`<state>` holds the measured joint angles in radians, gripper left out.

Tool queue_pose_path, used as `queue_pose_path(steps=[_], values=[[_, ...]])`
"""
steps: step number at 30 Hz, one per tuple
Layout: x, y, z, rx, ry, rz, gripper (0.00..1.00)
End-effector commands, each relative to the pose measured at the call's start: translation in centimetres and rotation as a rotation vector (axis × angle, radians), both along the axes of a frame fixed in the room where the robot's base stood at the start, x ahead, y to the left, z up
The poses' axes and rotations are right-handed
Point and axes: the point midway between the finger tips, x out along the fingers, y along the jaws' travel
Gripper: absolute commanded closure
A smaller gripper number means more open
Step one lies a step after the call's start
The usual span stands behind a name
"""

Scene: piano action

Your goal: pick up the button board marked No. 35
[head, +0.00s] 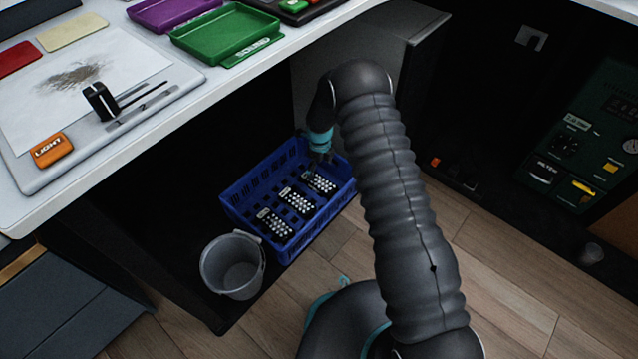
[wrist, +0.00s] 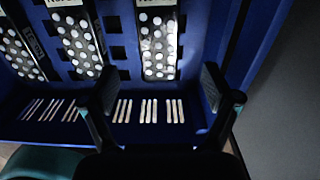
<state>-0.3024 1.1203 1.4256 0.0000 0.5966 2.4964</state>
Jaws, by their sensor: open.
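Three black button boards with rows of white buttons lie in a blue crate (head: 238,205). In the head view they are a far board (head: 320,182), a middle board (head: 298,200) and a near board (head: 275,226). My gripper (wrist: 157,86) is open and empty over the crate. In the wrist view one board (wrist: 158,45) lies ahead between the fingertips, and two others show to the left. In the head view my gripper (head: 322,160) is at the far board, its fingertips partly hidden.
A grey bucket (head: 233,266) stands by the crate's near left side. A white worktop (head: 190,88) overhangs at the left, carrying a green tray (head: 226,34) and an orange LIGHT block (head: 52,150). A grey panel (wrist: 285,95) rises beyond the crate wall in the wrist view.

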Motion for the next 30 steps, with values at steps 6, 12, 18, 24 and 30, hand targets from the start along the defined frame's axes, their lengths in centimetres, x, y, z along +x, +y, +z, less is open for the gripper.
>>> queue_pose_path(steps=[6,12,18,24,30], values=[[0.0,-0.1,-2.3,0.0,0.0,-0.001,0.12],[0.1,-0.1,-3.2,0.0,0.0,-0.003,0.12],[0.1,0.2,-5.9,0.0,0.0,-0.003,0.12],[0.1,0.2,-7.7,0.0,0.0,-0.004,0.12],[0.1,0.1,-7.6,0.001,-0.001,-0.005,0.15]])
